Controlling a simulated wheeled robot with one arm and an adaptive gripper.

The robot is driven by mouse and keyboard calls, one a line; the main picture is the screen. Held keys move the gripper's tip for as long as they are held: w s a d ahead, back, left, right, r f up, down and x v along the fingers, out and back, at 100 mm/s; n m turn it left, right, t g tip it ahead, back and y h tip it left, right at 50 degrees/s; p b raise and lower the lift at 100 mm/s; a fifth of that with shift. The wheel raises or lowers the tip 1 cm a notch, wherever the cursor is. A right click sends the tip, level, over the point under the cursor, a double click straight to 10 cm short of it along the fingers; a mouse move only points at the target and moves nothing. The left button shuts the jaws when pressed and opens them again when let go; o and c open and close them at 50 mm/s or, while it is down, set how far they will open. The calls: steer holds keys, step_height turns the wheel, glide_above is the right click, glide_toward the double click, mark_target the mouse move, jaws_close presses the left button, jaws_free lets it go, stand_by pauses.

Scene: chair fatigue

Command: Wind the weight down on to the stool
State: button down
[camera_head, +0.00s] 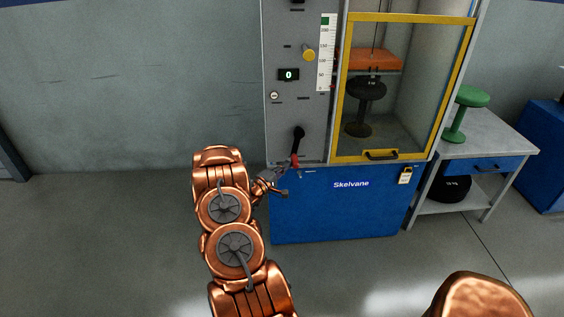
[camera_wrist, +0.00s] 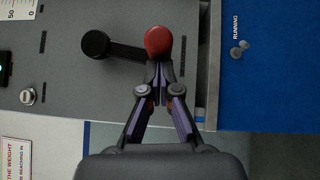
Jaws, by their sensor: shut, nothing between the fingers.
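The orange weight (camera_head: 374,59) hangs from cables inside the glazed cabinet. A black stool (camera_head: 360,128) stands upright under it; I cannot tell how big the gap between them is. On the grey panel left of the window is a crank (camera_head: 299,134) with a red knob (camera_head: 295,160), its arm pointing down. In the wrist view the crank's black hub (camera_wrist: 95,44) is at left and the red knob (camera_wrist: 158,41) at its right. My gripper (camera_head: 284,182) is shut and empty. Its fingertips (camera_wrist: 159,76) are just by the knob; contact is unclear.
The cabinet door's yellow frame (camera_head: 398,157) appears closed. The panel has a yellow knob (camera_head: 309,54), a scale (camera_head: 326,55) and a display (camera_head: 289,74) reading 0. A green stool (camera_head: 466,98) stands on a side table (camera_head: 490,138) at right. Floor at left is clear.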

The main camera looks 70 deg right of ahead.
steer(key=shift+s+d+f+p, duration=0.2)
steer(key=shift+s+d+p, duration=0.05)
steer(key=shift+s, duration=0.2)
steer(key=shift+s+d+f+p, duration=0.2)
steer(key=shift+s+p, duration=0.05)
steer(key=shift+s, duration=0.2)
steer(key=shift+s+f, duration=0.1)
steer(key=shift+s, duration=0.05)
steer(key=w+a+f, duration=0.1)
steer(key=w+a, duration=0.2)
steer(key=a, duration=0.2)
steer(key=w+a+f+b, duration=0.1)
steer(key=w+a, duration=0.2)
steer(key=a, duration=0.3)
steer(key=shift+w+a+f, duration=0.15)
steer(key=shift+w+f, duration=0.05)
steer(key=shift+f, duration=0.2)
steer(key=shift+n, duration=0.3)
